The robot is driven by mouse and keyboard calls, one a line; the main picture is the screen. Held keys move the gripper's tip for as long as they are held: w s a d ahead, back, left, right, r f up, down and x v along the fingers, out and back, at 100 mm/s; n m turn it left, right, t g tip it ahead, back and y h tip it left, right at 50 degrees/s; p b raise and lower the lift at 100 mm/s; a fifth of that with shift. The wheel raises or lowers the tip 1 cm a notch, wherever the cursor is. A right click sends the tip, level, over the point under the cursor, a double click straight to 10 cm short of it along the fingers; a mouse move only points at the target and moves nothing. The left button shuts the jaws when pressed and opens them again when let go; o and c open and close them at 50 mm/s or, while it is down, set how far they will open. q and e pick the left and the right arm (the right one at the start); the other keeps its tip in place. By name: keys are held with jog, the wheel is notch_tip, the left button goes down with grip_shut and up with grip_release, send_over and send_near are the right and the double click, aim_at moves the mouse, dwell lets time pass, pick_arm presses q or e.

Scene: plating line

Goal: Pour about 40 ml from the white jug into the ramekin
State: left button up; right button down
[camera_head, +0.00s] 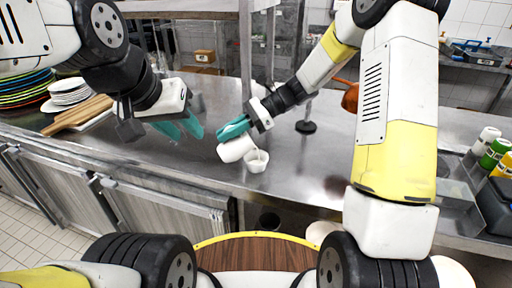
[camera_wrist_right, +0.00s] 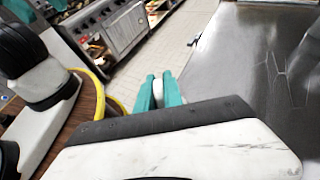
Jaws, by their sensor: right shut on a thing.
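The white jug (camera_head: 236,149) is tilted to the right, its lower end beside and slightly above the white ramekin (camera_head: 256,162) on the steel counter. My right gripper (camera_head: 235,128) is shut on the jug. In the right wrist view its teal fingers (camera_wrist_right: 158,92) show with a small piece of the white jug (camera_wrist_right: 158,86) between them. I cannot see whether liquid is flowing, nor how much is in the ramekin. My left gripper (camera_head: 180,130) hangs empty above the counter at the left, its two teal fingers apart.
Colored plates (camera_head: 22,90), white plates (camera_head: 69,93) and a wooden board (camera_head: 80,115) lie at the left. A post (camera_head: 246,50) rises behind the jug. Bottles (camera_head: 492,150) stand at the far right. The counter's front edge is close to the ramekin.

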jog(key=shift+w+d+y+p, duration=0.1)
jog(key=shift+d+y+p, duration=0.2)
jog(key=shift+y+p, duration=0.3)
dwell(1.0)
jog(key=shift+a+r+h, duration=0.35)
jog(key=shift+a+h, duration=0.3)
jog(key=shift+h, duration=0.25)
jog(key=shift+s+a+f+t+h, duration=0.2)
jog(key=shift+a+f+h, duration=0.05)
jog(key=shift+f+h, duration=0.2)
jog(key=shift+s+a+f+t+h, duration=0.2)
jog(key=shift+f+h, duration=0.15)
jog(key=shift+f, duration=0.05)
jog(key=shift+h, duration=0.3)
jog(key=shift+w+d, duration=0.1)
jog(key=shift+d, duration=0.05)
